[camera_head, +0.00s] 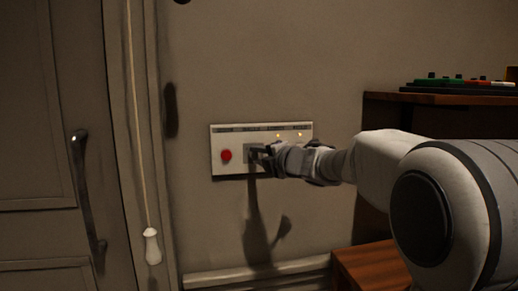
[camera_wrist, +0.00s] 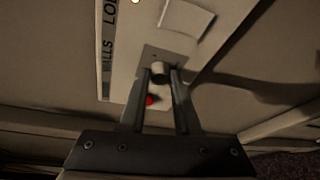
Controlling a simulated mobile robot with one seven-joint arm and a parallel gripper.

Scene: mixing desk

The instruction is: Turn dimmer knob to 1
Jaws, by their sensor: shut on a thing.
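A white control panel (camera_head: 228,139) is on the wall, with a red button (camera_head: 226,155) at its left. My gripper (camera_head: 262,152) reaches in from the right to the panel's middle, and its fingers cover the knob there. In the wrist view, the two fingers of my gripper (camera_wrist: 161,76) stand on either side of the small pale dimmer knob (camera_wrist: 158,68) and are shut on it. The knob sits on a grey plate (camera_wrist: 151,52). Its pointer and scale marks cannot be read.
Two small lights glow at the panel's upper right. A pull cord with a white handle (camera_head: 152,246) hangs left of the panel, beside a door (camera_head: 35,130). At right are a wooden shelf (camera_head: 440,99) carrying a board with colored parts and a lower wooden surface (camera_head: 370,265).

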